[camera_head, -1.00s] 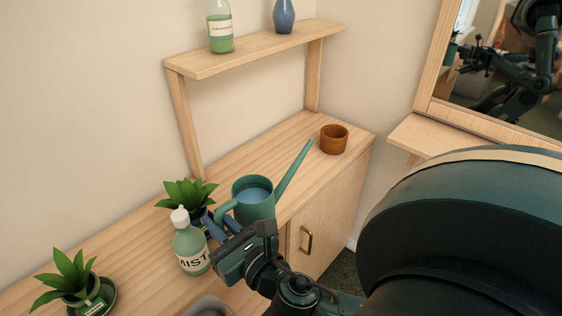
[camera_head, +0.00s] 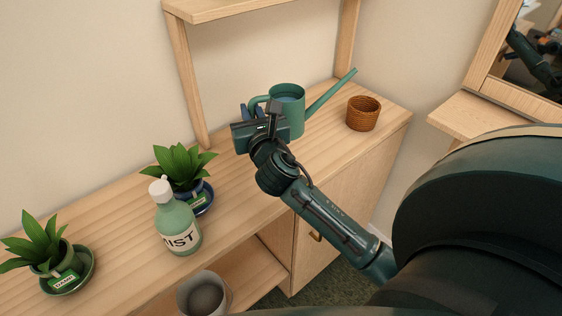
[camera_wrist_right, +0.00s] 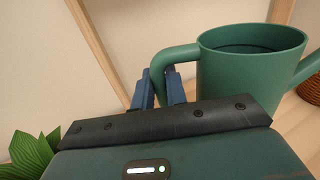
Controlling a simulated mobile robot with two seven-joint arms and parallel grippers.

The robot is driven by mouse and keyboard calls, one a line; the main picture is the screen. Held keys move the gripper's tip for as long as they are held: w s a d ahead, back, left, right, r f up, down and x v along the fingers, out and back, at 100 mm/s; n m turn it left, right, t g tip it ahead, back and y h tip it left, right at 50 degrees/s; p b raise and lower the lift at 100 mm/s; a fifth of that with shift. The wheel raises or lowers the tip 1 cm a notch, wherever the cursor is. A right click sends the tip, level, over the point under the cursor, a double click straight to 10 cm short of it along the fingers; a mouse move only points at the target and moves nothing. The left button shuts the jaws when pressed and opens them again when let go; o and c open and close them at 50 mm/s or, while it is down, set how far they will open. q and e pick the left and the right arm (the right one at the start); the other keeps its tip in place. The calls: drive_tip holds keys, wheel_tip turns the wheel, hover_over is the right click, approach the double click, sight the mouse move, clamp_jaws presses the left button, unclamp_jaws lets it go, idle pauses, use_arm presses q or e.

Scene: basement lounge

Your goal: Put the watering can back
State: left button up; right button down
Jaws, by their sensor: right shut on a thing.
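The green watering can (camera_head: 292,109), upright with its long spout pointing up and right, is over the wooden cabinet top beneath the shelf. I cannot tell whether its base touches the wood. My right gripper (camera_head: 254,110) is at its left side, shut on its handle. In the right wrist view the blue fingers (camera_wrist_right: 159,88) close around the handle, left of the can's body (camera_wrist_right: 247,70). Dark liquid or shadow shows inside the can. My left gripper is not in view.
A wicker pot (camera_head: 362,113) stands close right of the can. A mist bottle (camera_head: 177,222), a plant in a blue pot (camera_head: 184,170) and another potted plant (camera_head: 48,258) stand to the left. Shelf posts (camera_head: 188,85) rise behind. Bare cabinet top (camera_head: 238,185) lies between plant and can.

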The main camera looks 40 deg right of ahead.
wheel_tip(320, 180, down, 9)
drive_tip(key=b, duration=0.3)
drive_tip(key=shift+w, duration=0.1)
drive_tip(key=shift+f+b, duration=0.35)
drive_tip(key=shift+b, duration=0.05)
drive_tip(key=shift+r, duration=0.1)
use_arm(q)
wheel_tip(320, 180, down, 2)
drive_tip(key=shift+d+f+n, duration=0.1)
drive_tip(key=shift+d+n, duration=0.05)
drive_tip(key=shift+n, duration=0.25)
use_arm(e)
drive_tip(key=c, duration=1.4)
unclamp_jaws()
drive_tip(key=shift+f, duration=0.2)
